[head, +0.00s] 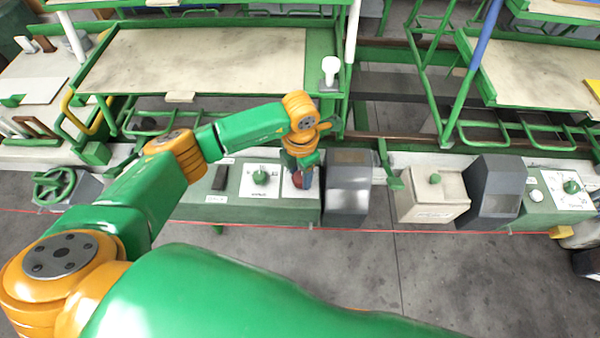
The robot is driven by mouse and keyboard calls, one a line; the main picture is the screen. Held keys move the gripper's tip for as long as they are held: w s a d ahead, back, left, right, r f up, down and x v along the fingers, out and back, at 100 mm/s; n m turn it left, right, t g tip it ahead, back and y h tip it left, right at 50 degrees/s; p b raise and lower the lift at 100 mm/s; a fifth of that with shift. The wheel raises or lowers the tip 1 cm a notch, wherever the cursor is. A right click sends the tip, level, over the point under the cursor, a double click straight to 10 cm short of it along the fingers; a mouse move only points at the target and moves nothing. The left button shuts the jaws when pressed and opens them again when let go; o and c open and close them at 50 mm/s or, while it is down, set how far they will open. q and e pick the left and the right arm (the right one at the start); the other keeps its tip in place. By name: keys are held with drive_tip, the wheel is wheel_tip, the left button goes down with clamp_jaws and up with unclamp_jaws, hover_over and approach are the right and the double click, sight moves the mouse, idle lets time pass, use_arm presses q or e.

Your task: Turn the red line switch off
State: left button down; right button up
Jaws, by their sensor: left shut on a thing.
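The red line switch (304,179) is a small red piece on a white plate (288,188) of the green control box, near the middle of the head view. My left gripper (301,172) reaches down onto it from above and is shut on it. The gripper and wrist cover most of the switch, so its exact position cannot be told. My right gripper is not in view.
A green dial (260,177) is left of the switch, and a grey box (348,187) stands close on its right. A beige box (432,194) and another dial (571,187) are farther right. A thin red line (420,232) runs along the front.

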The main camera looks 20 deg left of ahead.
sight(301, 177)
use_arm(q)
drive_tip(key=n, duration=1.1)
drive_tip(key=shift+d, duration=0.1)
drive_tip(key=shift+n, duration=0.3)
idle(0.3)
drive_tip(key=shift+c, duration=1.5)
unclamp_jaws()
wheel_tip(301, 177, up, 12)
drive_tip(key=b, duration=0.1)
